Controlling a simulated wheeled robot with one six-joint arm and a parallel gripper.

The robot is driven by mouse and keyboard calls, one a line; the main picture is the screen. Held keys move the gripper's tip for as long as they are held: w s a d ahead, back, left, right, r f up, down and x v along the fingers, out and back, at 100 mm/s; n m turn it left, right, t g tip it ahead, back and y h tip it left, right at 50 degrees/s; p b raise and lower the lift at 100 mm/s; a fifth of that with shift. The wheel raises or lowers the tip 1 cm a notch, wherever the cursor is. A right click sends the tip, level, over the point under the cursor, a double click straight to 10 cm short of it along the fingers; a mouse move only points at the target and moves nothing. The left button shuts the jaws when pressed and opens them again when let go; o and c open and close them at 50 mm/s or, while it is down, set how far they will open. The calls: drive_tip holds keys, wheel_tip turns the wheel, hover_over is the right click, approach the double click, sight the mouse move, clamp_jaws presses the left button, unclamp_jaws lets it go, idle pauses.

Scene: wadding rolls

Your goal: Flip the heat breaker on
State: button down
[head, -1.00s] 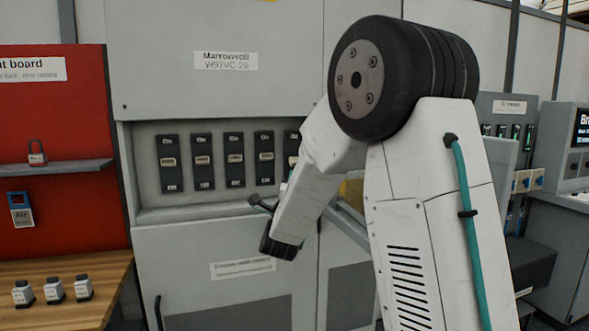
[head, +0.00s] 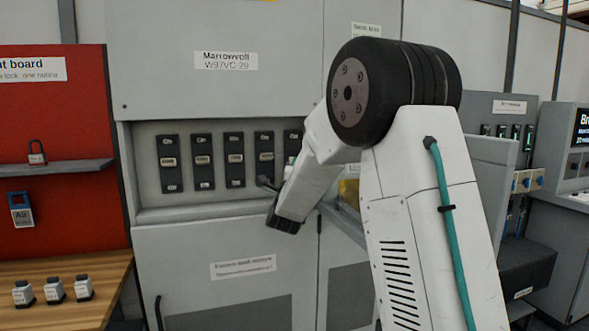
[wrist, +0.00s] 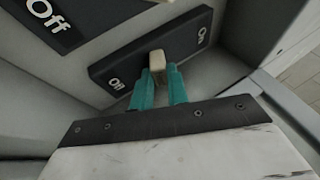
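Breakers with pale levers stand in a row in the grey cabinet's recess (head: 220,205); no name for heat is readable. The rightmost breaker (head: 294,139) is partly hidden by my arm. In the wrist view, a black breaker (wrist: 125,78) marked Off at left and On at right fills the middle. Its cream lever (wrist: 157,62) stands near the middle of the plate. My gripper (wrist: 160,76) has its two teal fingers at the lever, one on each side, with a narrow gap; I cannot tell whether they touch it.
Another breaker (wrist: 45,22) lies close at the upper left in the wrist view. The recess wall edge (wrist: 285,100) is close on the right. A red board (head: 60,130) and a wooden bench (head: 90,270) with small blocks stand at left.

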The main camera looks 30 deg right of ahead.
drive_tip(key=shift+a+r, duration=0.1)
drive_tip(key=shift+r+n+g+y, duration=0.7)
drive_tip(key=shift+g+y, duration=0.25)
drive_tip(key=shift+g, duration=0.15)
drive_tip(key=shift+r+n+g+y, duration=0.6)
drive_tip(key=shift+g+y, duration=0.3)
drive_tip(key=shift+g, duration=0.2)
drive_tip(key=shift+r+n+g+y, duration=0.6)
drive_tip(key=shift+r+g+y, duration=0.15)
drive_tip(key=shift+g+y, duration=0.3)
drive_tip(key=shift+r+g, duration=0.1)
drive_tip(key=shift+g, duration=0.15)
drive_tip(key=c, duration=1.6)
unclamp_jaws()
drive_tip(key=shift+c, duration=0.2)
